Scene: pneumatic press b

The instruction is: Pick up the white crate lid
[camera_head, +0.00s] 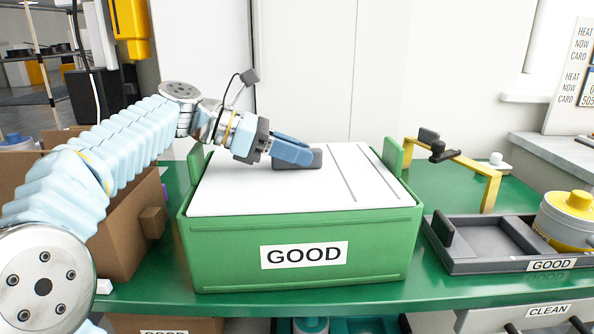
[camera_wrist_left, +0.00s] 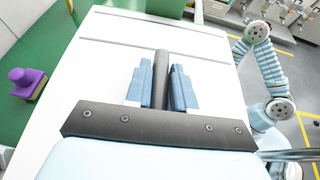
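The white crate lid (camera_head: 246,186) lies flat on top of the green crate (camera_head: 296,251), which is labelled GOOD. A dark grey bar handle (camera_head: 310,159) stands on the lid. In the left wrist view the lid (camera_wrist_left: 107,61) fills much of the picture, with the handle (camera_wrist_left: 161,78) running up its middle. My left gripper (camera_head: 303,157) is low over the lid. Its blue fingers, also in the left wrist view (camera_wrist_left: 161,85), lie close along both sides of the handle and look shut on it. My right gripper is not clearly visible.
A dark tray (camera_head: 485,263) with a yellow-topped pot (camera_head: 568,218) stands to the right of the crate. A yellow bracket (camera_head: 462,163) stands behind the tray. A brown box (camera_head: 123,231) is left of the crate. My right arm (camera_wrist_left: 268,65) shows in the left wrist view.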

